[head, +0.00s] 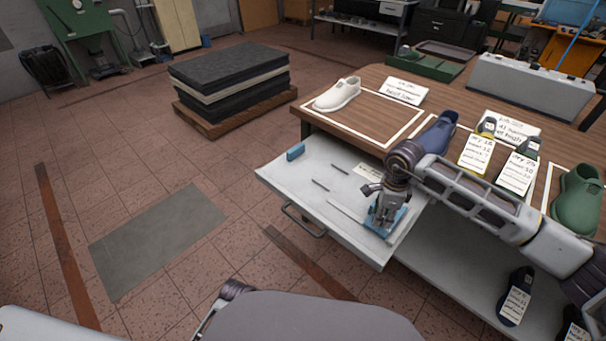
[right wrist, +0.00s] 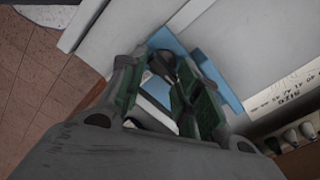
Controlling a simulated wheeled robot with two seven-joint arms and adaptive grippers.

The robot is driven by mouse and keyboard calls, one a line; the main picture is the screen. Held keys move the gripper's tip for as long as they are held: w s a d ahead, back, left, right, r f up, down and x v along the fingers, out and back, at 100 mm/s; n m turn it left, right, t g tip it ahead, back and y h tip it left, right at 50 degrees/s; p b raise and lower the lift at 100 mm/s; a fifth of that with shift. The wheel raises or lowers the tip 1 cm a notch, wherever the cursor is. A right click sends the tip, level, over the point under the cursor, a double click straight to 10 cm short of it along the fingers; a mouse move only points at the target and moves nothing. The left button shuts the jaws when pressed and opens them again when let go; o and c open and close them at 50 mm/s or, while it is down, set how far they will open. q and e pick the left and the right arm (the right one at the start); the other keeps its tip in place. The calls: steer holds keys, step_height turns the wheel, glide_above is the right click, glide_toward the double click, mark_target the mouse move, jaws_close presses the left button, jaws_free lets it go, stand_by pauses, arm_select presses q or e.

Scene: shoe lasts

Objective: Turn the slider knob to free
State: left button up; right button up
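A pale pull-out board (head: 290,181) juts from the front of the wooden table. A light blue slider (head: 374,229) sits near its right end; it also shows in the right wrist view (right wrist: 224,88). My right gripper (head: 383,213) is lowered over this slider, pointing down. In the right wrist view its two fingers (right wrist: 157,88) stand apart, with a dark piece, seemingly the knob (right wrist: 162,66), between them. I cannot tell whether either finger touches it. The knob is hidden by my gripper in the head view, and its setting cannot be read. My left gripper is out of view.
A blue block (head: 295,152) stands at the board's left end, with thin dark marks or slots between. The wooden table (head: 376,83) holds a white last (head: 337,95), a blue one (head: 437,133), a green one (head: 578,199) and cards.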

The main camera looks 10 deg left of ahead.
steer(key=shift+s+r+m+p, duration=0.1)
steer(key=shift+s+m+p, duration=0.05)
steer(key=shift+m+p, duration=2.75)
step_height(320, 180, up, 13)
steer(key=b, duration=0.1)
steer(key=s+a+r+y, duration=0.2)
steer(key=a+y, duration=0.2)
steer(key=a, duration=0.3)
steer(key=s+a+r+y, duration=0.2)
steer(key=s+a+y, duration=0.1)
steer(key=a, duration=0.5)
steer(key=s+a+r+g+y, duration=0.1)
steer(key=s+a+r+y, duration=0.1)
steer(key=a+y, duration=0.3)
steer(key=shift+s+a+r+m, duration=0.15)
steer(key=shift+s+a+m, duration=0.2)
steer(key=shift+a, duration=0.85)
steer(key=shift+w, duration=0.1)
